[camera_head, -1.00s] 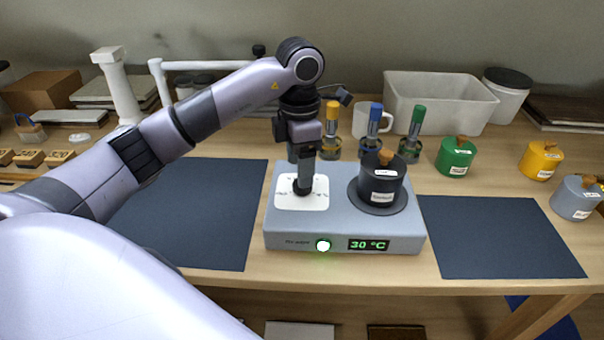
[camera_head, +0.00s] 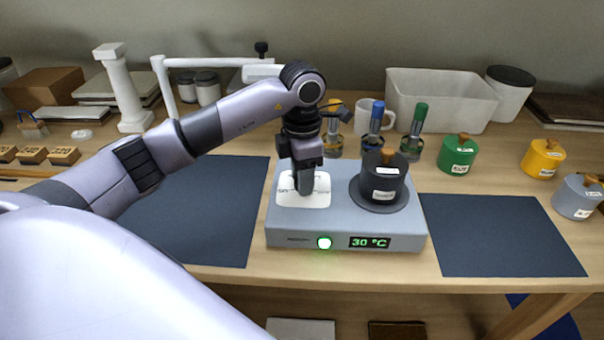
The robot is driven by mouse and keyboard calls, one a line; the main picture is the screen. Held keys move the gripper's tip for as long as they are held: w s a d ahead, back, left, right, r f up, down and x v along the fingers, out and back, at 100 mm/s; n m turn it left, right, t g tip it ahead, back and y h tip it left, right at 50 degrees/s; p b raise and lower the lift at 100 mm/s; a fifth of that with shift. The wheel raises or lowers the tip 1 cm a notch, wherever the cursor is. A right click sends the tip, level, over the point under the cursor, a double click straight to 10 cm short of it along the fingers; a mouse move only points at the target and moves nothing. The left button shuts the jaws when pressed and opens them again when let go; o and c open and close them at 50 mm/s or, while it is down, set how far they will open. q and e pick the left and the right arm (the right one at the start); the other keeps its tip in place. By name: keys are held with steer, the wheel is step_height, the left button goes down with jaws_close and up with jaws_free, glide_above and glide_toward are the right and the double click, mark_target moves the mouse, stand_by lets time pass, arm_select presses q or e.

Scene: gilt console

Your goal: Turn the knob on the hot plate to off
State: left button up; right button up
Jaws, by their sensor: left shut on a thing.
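The hot plate (camera_head: 345,228) is a blue-grey box on the wooden table. Its front has a lit green round light (camera_head: 324,242) and a display (camera_head: 369,242) reading 30 °C. A white dial panel (camera_head: 318,198) with dark markings is on its top left. My left gripper (camera_head: 305,187) points down onto this panel and is shut on the knob there. The fingers hide the knob, so its angle cannot be read. A black pot (camera_head: 384,186) with a wooden lid knob stands on the round heating plate at the right of the top. My right gripper is out of view.
Dark mats (camera_head: 505,235) lie on both sides of the hot plate. Behind it stand bottles with yellow, blue and green (camera_head: 419,115) tops, a white mug (camera_head: 366,112) and a white bin (camera_head: 440,100). Green, yellow and grey pots (camera_head: 577,198) stand at right.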

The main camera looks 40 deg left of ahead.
arm_select(q)
steer(key=n, duration=0.6)
steer(key=shift+d+r+n+p, duration=0.1)
steer(key=shift+n+p, duration=0.25)
steer(key=shift+n, duration=0.05)
steer(key=n, duration=0.3)
steer(key=shift+d+n+p, duration=0.1)
steer(key=shift+n+p, duration=0.35)
steer(key=shift+n, duration=1.75)
steer(key=shift+w, duration=0.1)
steer(key=o, duration=1.1)
steer(key=shift+c, duration=0.2)
steer(key=shift+r+b, duration=0.4)
steer(key=shift+r, duration=3.15)
